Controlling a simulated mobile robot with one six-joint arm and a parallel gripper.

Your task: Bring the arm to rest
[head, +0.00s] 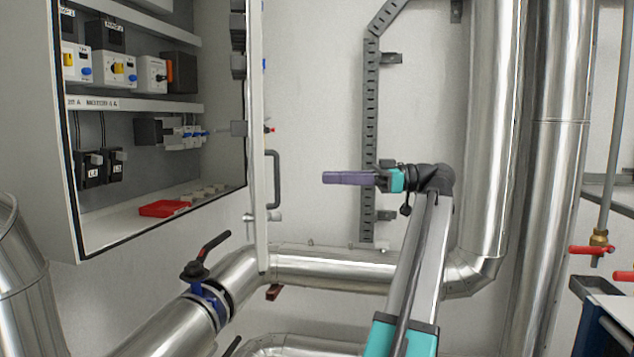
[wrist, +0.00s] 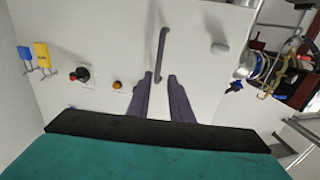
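My gripper (head: 326,178) is at the end of my raised arm, right of the open cabinet door, with its purple fingers pointing left toward it. In the head view the handle (head: 275,180) is left of the fingertips, with a visible gap.
The cabinet door (head: 257,130) stands open, nearly edge-on. The cabinet (head: 160,105) holds switches and a red tray (head: 164,208). Large metal pipes (head: 495,120) stand right of my arm; another pipe (head: 330,268) runs below. A slotted rail (head: 370,130) is on the wall behind.

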